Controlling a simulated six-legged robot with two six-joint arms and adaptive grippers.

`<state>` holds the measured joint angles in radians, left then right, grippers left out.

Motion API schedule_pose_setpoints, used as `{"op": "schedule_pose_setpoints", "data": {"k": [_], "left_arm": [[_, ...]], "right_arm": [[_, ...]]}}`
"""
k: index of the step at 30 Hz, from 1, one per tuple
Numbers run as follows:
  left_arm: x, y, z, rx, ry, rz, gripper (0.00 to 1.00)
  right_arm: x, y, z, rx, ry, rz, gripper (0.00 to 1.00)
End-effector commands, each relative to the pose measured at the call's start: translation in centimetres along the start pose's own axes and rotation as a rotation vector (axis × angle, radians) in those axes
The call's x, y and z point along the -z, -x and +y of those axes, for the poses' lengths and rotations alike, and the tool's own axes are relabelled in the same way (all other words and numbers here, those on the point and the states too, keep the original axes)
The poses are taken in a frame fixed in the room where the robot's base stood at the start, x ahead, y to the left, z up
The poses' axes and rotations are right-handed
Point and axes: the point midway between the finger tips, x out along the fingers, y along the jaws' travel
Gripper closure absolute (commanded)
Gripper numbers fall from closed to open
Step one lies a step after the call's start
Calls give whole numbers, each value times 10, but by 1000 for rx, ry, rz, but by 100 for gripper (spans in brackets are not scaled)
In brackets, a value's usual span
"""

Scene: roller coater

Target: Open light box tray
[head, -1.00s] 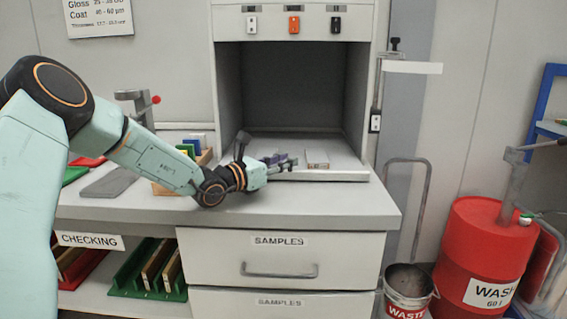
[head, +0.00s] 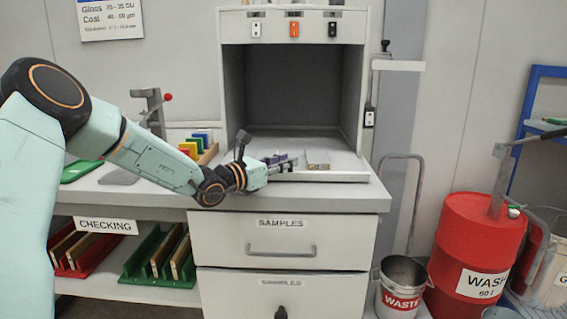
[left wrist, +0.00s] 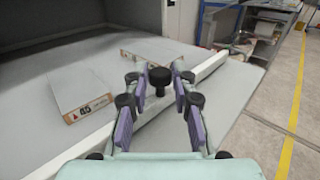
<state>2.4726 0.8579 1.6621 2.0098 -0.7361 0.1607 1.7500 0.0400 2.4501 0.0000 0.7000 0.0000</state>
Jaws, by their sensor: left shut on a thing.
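The light box (head: 229,100) is a tall grey-white cabinet with a dark open front, standing on the bench. Its pale tray (head: 340,176) sticks out over the bench top, with a raised white front rim. In the left wrist view the tray (left wrist: 30,100) carries flat panels, and a black knob (left wrist: 159,76) stands at its rim. My left gripper (head: 290,163) is at the tray's front; in the wrist view its purple-padded fingers (left wrist: 158,88) are either side of the knob and shut on it. The exact contact is partly hidden. My right gripper is not in view.
Below the bench top are drawers marked SAMPLES (head: 281,240). Racks of panels (head: 160,262) stand on the CHECKING shelf. A waste bucket (head: 400,288) and a red wash drum (head: 475,245) stand at the right. Coloured blocks (head: 195,146) stand behind my left arm.

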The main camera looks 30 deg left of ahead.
Motion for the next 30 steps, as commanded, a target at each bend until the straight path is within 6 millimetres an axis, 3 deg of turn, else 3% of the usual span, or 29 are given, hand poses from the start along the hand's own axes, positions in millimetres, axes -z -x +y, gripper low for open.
{"op": "schedule_pose_setpoints", "data": {"k": [11, 12, 19, 30], "left_arm": [[0, -2, 3, -1, 0, -1, 100], [0, -2, 2, -1, 0, -1, 72], [0, -1, 1, -1, 0, -1, 52], [-6, 0, 0, 0, -1, -5, 52]], "right_arm": [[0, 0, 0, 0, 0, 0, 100], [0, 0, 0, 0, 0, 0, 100], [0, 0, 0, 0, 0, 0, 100], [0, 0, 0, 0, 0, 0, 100]]}}
